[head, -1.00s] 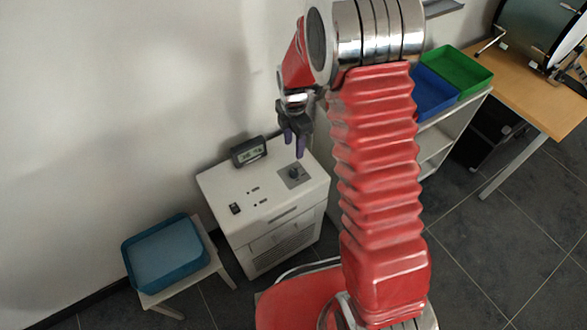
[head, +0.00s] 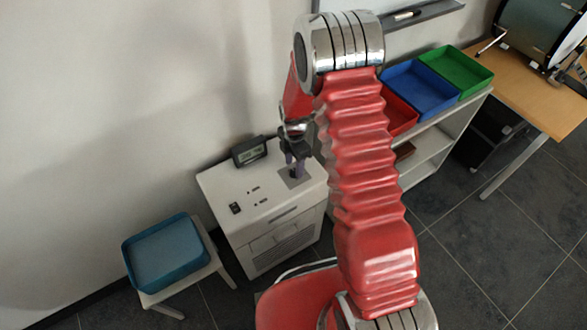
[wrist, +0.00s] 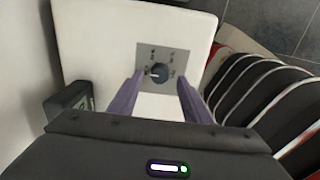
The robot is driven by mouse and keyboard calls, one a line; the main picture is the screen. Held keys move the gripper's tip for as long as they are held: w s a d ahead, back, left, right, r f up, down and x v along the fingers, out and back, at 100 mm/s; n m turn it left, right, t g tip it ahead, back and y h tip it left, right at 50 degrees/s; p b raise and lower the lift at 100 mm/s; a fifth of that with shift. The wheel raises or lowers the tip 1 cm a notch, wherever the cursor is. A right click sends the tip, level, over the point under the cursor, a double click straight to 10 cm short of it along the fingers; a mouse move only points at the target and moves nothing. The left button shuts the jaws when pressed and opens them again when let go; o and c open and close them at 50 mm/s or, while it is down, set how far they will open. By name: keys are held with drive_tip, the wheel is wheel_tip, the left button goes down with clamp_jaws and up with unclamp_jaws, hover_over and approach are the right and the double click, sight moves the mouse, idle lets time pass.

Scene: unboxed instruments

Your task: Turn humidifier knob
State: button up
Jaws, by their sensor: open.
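The white humidifier (head: 262,196) stands on the floor against the wall. Its dark round knob (wrist: 159,73) sits on a grey square dial plate (wrist: 178,56) with printed marks around it, seen from above in the wrist view. My gripper (head: 296,168) is low over the plate in the head view, and its fingers partly hide the knob there. In the wrist view the two purple fingers (wrist: 158,92) are open, one to each side of the knob in the picture. The fingers do not appear to touch the knob.
A small black display (head: 249,151) stands at the back of the humidifier's top. A blue tray (head: 167,252) rests on a stool at left. A white shelf (head: 436,143) with red, blue (head: 421,88) and green (head: 457,70) trays stands at right.

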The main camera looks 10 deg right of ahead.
sight(294, 173)
drive_tip(key=shift+f, duration=1.25)
drive_tip(key=c, duration=1)
